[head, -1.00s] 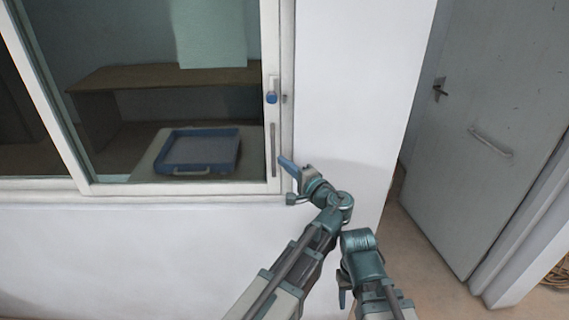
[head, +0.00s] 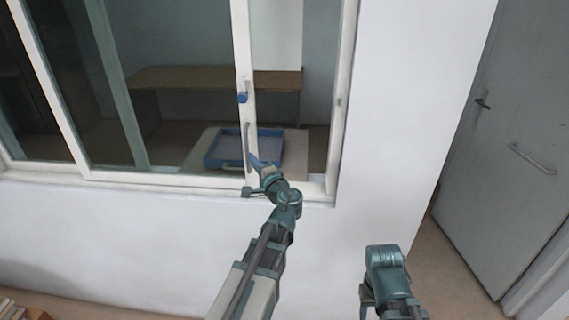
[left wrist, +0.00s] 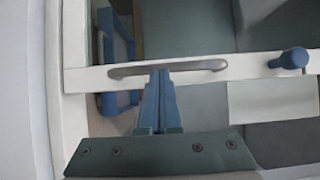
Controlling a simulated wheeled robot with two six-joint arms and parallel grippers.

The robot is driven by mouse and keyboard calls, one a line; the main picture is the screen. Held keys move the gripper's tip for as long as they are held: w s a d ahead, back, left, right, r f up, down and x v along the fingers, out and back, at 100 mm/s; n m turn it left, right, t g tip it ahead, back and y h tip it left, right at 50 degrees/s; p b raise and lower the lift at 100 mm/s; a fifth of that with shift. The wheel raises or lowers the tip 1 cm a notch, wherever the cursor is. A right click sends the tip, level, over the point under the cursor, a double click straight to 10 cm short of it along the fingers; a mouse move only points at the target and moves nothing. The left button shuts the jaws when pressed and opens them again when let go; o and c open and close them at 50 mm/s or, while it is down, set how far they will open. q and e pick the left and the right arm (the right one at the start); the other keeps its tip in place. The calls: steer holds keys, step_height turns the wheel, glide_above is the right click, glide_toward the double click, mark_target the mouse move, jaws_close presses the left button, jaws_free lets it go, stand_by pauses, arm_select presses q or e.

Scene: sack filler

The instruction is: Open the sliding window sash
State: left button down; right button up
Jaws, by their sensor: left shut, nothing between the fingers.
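The sliding sash's white stile (head: 241,60) stands away from the right frame post (head: 341,100), with an open gap between them. The stile carries a grey bar handle (head: 247,146) and a blue knob (head: 242,97). In the left wrist view the handle (left wrist: 205,66) and blue knob (left wrist: 290,59) lie along the sash stile (left wrist: 90,79). My left gripper (head: 252,158) is shut with nothing between its fingers. Its blue fingertips (left wrist: 162,74) are at the handle's middle; contact is unclear. My right gripper (head: 367,300) is low, away from the window, its fingers mostly hidden.
A blue tray (head: 222,148) sits on a surface behind the window, with a wooden shelf (head: 200,79) beyond. White wall (head: 410,110) lies right of the window. A grey door (head: 520,140) with a handle stands at far right.

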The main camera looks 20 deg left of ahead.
arm_select(q)
steer(key=s+a, duration=0.4)
steer(key=a, duration=1)
steer(key=s+a, duration=0.3)
steer(key=a, duration=1.1)
steer(key=shift+s+a, duration=0.3)
steer(key=shift+s, duration=0.1)
steer(key=shift+d, duration=0.1)
steer(key=w+d+v, duration=0.1)
steer(key=w+v, duration=0.1)
steer(key=v, duration=1.1)
steer(key=shift+d, duration=0.25)
